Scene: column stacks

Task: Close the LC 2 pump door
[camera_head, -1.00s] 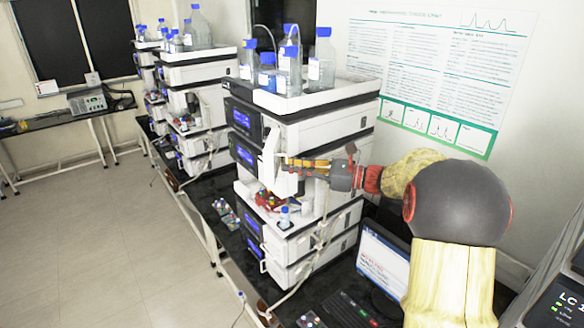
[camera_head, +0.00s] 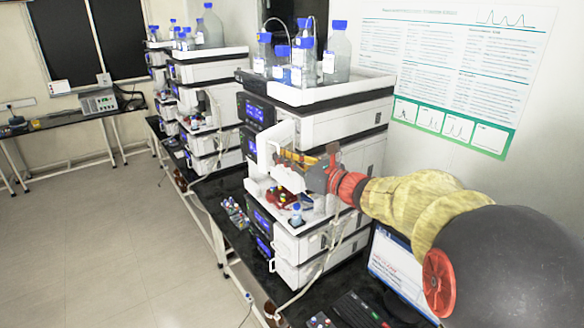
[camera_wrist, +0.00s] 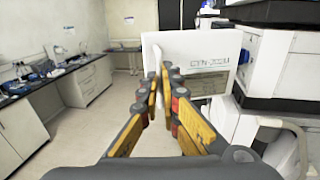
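The LC 2 pump door (camera_head: 285,136) is a white panel standing out from the near instrument stack in the head view, at an angle to the stack front. In the wrist view the door (camera_wrist: 212,50) fills the upper middle, with printed lettering and a grey window. Its white handle (camera_head: 263,155) is on the panel's left. My gripper (camera_head: 282,158) is at the door's handle side. In the wrist view the fingers of my gripper (camera_wrist: 161,90) close in on both sides of the handle (camera_wrist: 158,62); the exact contact is partly hidden.
Solvent bottles (camera_head: 305,62) stand in a tray (camera_head: 318,92) on the stack. A laptop (camera_head: 392,262) sits on the bench below my arm. Small coloured vials (camera_head: 234,214) lie left of the stack. A second stack (camera_head: 205,100) stands behind. The floor at left is clear.

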